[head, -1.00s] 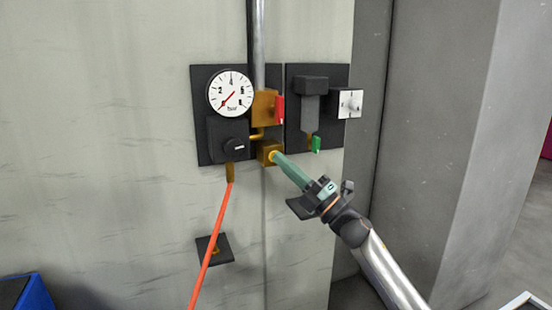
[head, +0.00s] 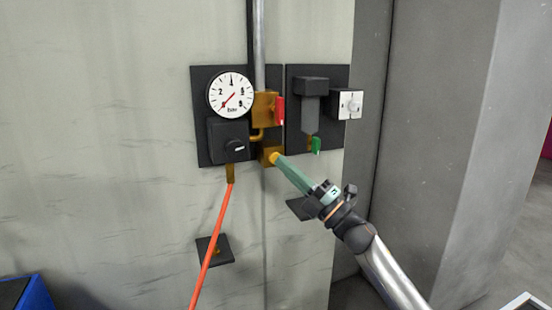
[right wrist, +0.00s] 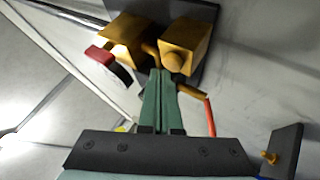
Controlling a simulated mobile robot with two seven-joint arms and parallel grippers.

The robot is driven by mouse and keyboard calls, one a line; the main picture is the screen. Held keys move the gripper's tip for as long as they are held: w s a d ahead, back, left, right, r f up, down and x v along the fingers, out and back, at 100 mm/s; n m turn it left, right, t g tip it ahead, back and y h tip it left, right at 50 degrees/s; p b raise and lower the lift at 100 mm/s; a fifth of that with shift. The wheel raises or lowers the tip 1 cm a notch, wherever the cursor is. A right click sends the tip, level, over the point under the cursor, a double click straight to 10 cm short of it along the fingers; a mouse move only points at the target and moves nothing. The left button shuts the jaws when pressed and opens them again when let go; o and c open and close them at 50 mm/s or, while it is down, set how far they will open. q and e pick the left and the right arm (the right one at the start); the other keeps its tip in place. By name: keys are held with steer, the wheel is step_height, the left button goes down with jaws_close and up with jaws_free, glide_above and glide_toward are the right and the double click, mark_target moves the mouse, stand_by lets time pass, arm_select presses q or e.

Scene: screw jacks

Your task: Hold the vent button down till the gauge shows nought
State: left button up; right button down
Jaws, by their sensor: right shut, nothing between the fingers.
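The gauge (head: 231,95) is a white round dial marked in bar. Its red needle points to the lower left, at or close to the bottom end of the scale. The vent button (head: 274,158) is a small yellow knob on a brass block below the red-handled valve. It also shows in the right wrist view (right wrist: 174,62), standing out from its block. My right gripper (head: 281,165) is shut and empty, its green fingertips close to the button; a small gap or light touch cannot be told apart. My left gripper is not in view.
A red handle (head: 279,110) sits just above the button. To the right are a dark filter unit (head: 311,105) with a green tap (head: 316,145) and a white switch (head: 350,104). An orange hose (head: 213,240) hangs below the black knob (head: 237,148).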

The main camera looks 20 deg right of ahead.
steer(key=shift+s, duration=0.3)
steer(key=s+p, duration=0.1)
steer(key=s, duration=0.4)
steer(key=shift+a, duration=0.2)
stand_by(0.5)
steer(key=s+a+f+m+g+h, duration=0.1)
steer(key=s+f+m+h, duration=0.3)
steer(key=f, duration=0.6)
steer(key=a+f+m+g+h, duration=0.2)
steer(key=f+m+h, duration=0.1)
steer(key=f+m, duration=0.55)
steer(key=s+a+f+m+g+h, duration=0.1)
steer(key=s+f+m+h, duration=0.25)
steer(key=f, duration=0.85)
steer(key=s+a+f+m+g, duration=0.3)
steer(key=s+a+f+g, duration=0.1)
steer(key=s+f, duration=0.5)
steer(key=s+a+f+m+g+p, duration=0.1)
steer(key=s+a+f+m+g, duration=0.2)
steer(key=s+f, duration=0.6)
steer(key=shift+s+a+m+g, duration=0.4)
steer(key=shift+s+a+m, duration=0.05)
steer(key=shift+s+m, duration=0.35)
